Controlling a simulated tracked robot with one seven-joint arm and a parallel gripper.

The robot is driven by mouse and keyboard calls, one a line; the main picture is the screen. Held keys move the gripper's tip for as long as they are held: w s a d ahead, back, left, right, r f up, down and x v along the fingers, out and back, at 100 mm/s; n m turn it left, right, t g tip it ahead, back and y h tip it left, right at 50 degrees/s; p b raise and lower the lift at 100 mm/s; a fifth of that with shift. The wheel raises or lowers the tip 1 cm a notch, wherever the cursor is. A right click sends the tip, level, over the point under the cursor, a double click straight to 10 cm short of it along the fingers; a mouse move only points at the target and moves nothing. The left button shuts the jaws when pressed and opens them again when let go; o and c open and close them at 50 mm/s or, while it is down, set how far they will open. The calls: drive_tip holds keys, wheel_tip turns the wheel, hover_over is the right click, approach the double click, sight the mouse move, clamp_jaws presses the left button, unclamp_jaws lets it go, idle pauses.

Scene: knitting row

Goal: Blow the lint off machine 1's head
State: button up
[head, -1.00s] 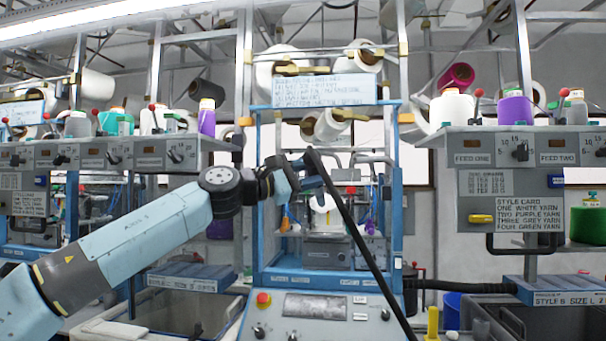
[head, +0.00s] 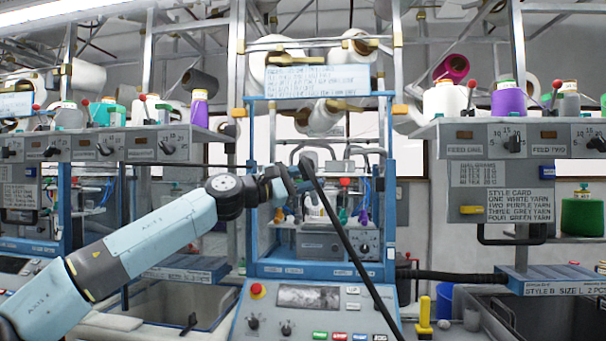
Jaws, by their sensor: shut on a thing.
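The blue-framed knitting machine (head: 262,205) stands at the centre, open at the front. Its grey head (head: 318,240) sits inside the frame, with small coloured parts around it; any lint is too small to make out. My gripper (head: 303,180) is in front of the upper part of this opening, small and partly hidden by my wrist. It is shut on the end of a black hose-like tool (head: 325,198), which runs down to the lower right across the machine. I cannot tell whether its tip touches anything.
A control panel (head: 310,297) with a red button slopes out below the frame. Shelves with yarn cones (head: 508,98) flank it left and right. A yellow post-like object (head: 425,315) stands beside the panel.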

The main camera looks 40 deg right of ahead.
sight(311, 194)
drive_tip(key=shift+w+d+f, duration=0.6)
drive_tip(key=shift+w+d, duration=0.2)
drive_tip(key=shift+d, duration=0.15)
drive_tip(key=shift+w+d+f, duration=0.6)
drive_tip(key=shift+w+d, duration=0.25)
drive_tip(key=shift+d, duration=0.1)
drive_tip(key=shift+w+d+f, duration=0.6)
drive_tip(key=shift+w+d, duration=0.2)
drive_tip(key=shift+d, duration=0.15)
drive_tip(key=shift+a, duration=0.1)
drive_tip(key=shift+s+a+r, duration=0.5)
drive_tip(key=shift+s+a, duration=1)
drive_tip(key=shift+a, duration=0.25)
drive_tip(key=shift+s+a+r, duration=0.5)
drive_tip(key=shift+s+a, duration=1.05)
drive_tip(key=shift+a, duration=0.2)
drive_tip(key=shift+s+a+r, duration=0.5)
drive_tip(key=shift+s+a, duration=1)
drive_tip(key=shift+a, duration=0.25)
